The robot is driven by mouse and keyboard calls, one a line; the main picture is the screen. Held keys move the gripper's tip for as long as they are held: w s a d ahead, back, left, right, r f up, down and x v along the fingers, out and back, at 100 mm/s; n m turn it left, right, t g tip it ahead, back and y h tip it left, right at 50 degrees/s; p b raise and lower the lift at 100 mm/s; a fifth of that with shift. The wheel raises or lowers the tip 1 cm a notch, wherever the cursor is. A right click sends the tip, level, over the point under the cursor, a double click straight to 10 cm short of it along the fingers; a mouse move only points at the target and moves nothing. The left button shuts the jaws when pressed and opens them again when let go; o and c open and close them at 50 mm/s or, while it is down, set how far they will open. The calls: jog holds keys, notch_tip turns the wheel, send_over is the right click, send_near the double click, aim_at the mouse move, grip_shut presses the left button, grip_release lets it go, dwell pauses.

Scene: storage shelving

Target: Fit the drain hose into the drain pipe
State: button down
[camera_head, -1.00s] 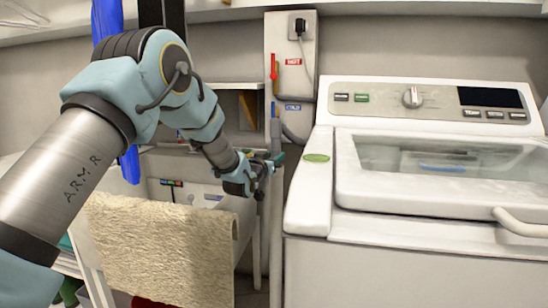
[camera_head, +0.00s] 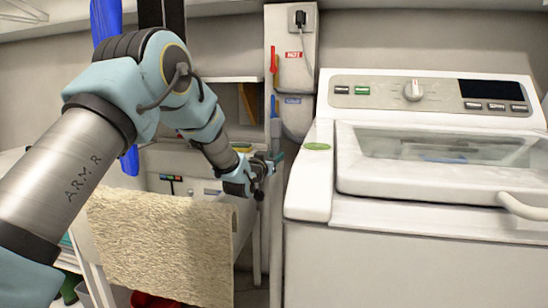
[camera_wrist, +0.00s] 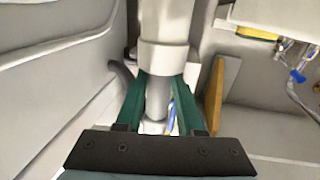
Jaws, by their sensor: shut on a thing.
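The drain pipe (camera_wrist: 165,25) is a pale upright tube with a wider collar in the wrist view, which looks upside down compared with the head view. In the head view the pipe (camera_head: 276,225) stands between the sink and the washing machine. My gripper (camera_wrist: 160,80) has green fingers closed around the grey drain hose (camera_wrist: 156,102) right at the collar. Hose and collar are in line and appear to meet. I cannot tell how deep the hose end sits. In the head view my gripper (camera_head: 262,168) is at the pipe's upper end, and the held hose part is hard to see.
The white washing machine (camera_head: 400,250) stands close on the right. A sink (camera_head: 205,190) with a beige towel (camera_head: 165,250) over its front is on the left, below my arm. A wall box (camera_head: 291,50) with a plug is behind. The gap around my gripper is narrow.

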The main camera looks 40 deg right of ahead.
jog(key=shift+f+b, duration=0.35)
jog(key=shift+f, duration=0.2)
jog(key=c, duration=0.5)
grip_release()
jog(key=shift+f, duration=0.1)
jog(key=shift+o, duration=0.3)
jog(key=shift+s+f, duration=0.1)
jog(key=v, duration=1)
jog(key=shift+a+r, duration=0.25)
jog(key=shift+a, duration=0.2)
jog(key=shift+r, duration=0.1)
